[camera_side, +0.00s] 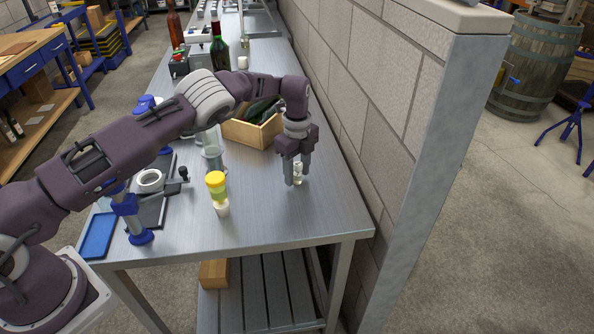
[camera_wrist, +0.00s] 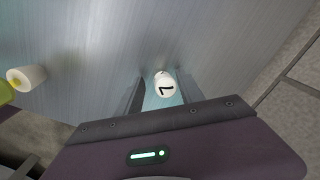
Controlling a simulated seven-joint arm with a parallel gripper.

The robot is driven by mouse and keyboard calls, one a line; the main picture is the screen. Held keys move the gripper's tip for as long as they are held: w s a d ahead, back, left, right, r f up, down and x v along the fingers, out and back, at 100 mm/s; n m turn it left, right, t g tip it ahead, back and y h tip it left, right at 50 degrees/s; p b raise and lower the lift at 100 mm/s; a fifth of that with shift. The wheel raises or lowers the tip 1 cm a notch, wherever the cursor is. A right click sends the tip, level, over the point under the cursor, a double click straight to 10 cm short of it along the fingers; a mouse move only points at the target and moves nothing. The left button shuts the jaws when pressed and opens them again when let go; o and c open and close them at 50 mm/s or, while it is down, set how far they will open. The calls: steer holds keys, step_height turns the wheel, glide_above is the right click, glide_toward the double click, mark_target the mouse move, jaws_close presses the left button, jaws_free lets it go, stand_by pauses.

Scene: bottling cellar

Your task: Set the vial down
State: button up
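The vial (camera_side: 298,172) is small and clear with a pale cap, and stands about upright low at the right of the metal table. In the wrist view its white cap (camera_wrist: 165,85) shows a dark mark like a 7. My gripper (camera_side: 298,178) points straight down with one finger on each side of the vial, and seems shut on it. The wrist view also shows my gripper (camera_wrist: 163,92) with its fingers flanking the cap. The vial's base is at or just above the tabletop; I cannot tell whether it touches.
A yellow-topped container with a white lower part (camera_side: 218,192) stands left of my gripper. A wooden box (camera_side: 243,133) with a dark bottle lies behind. A block wall (camera_side: 368,90) rises along the table's right edge. The front of the table (camera_side: 275,222) is clear.

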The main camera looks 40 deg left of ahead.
step_height(320, 180, up, 13)
step_height(320, 180, up, 14)
steer(key=f+n+t+h, duration=0.1)
steer(key=n+t, duration=0.1)
steer(key=n, duration=0.4)
glide_above(297, 165)
steer(key=s+a, duration=0.3)
steer(key=s, duration=0.2)
steer(key=s+r+n, duration=0.5)
steer(key=s+r, duration=0.4)
steer(key=s, duration=0.1)
steer(key=s+d+f+n+t, duration=0.1)
steer(key=s+n, duration=0.3)
steer(key=s, duration=0.9)
steer(key=s+d+f+n+t+y, duration=0.1)
steer(key=s+f+n, duration=0.3)
steer(key=s, duration=1)
steer(key=shift+s+f+n+t, duration=0.25)
steer(key=shift+n+t, duration=0.15)
steer(key=shift+t, duration=0.4)
steer(key=shift+w, duration=0.1)
